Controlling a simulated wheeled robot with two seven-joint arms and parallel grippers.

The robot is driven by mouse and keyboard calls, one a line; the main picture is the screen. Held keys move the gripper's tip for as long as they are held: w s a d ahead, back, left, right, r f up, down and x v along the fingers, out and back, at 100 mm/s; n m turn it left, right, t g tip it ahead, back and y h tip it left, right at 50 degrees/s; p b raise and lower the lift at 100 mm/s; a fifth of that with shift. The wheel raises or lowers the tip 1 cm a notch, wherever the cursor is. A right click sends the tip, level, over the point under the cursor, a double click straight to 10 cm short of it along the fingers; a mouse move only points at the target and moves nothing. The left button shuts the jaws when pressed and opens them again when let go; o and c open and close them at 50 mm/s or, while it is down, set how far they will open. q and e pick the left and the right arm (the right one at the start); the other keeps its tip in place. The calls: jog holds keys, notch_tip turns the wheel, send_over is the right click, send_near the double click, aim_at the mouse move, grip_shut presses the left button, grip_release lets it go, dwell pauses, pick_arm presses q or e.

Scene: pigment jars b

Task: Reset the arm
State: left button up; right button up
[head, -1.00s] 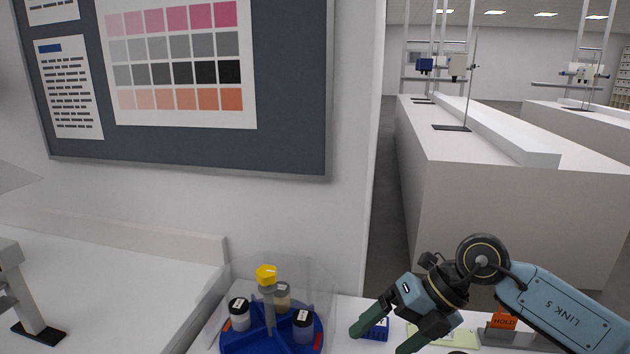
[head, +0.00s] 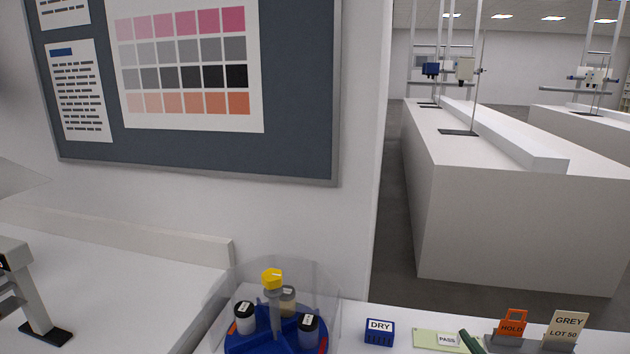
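Of my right gripper, only a dark green finger (head: 470,342) shows at the bottom edge of the head view. It is beside the pale green card marked PASS (head: 437,339). The rest of this gripper and its arm are out of frame, so its opening cannot be judged. My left gripper and arm are not in view.
A blue carousel (head: 262,343) with a yellow knob (head: 272,278) holds jars behind a clear guard. A blue DRY block (head: 379,333), an orange HOLD tag (head: 512,323) and a GREY LOT 50 card (head: 565,327) stand to its right. A grey-white device (head: 32,300) stands at far left.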

jog(key=s+d+f+m+g, duration=0.1)
jog(key=s+f+m+g, duration=0.1)
jog(key=s+f+g, duration=0.7)
jog(key=s+d+f+m+g, duration=0.1)
jog(key=s+f+g, duration=0.45)
jog(key=s, duration=0.75)
notch_tip(320, 180, down, 26)
jog(key=s, duration=0.1)
jog(key=s+d+f, duration=0.3)
jog(key=s+f, duration=1.2)
jog(key=s, duration=0.2)
jog(key=shift+d+f+b, duration=0.2)
jog(key=shift+f+b, duration=0.15)
jog(key=shift+b, duration=0.1)
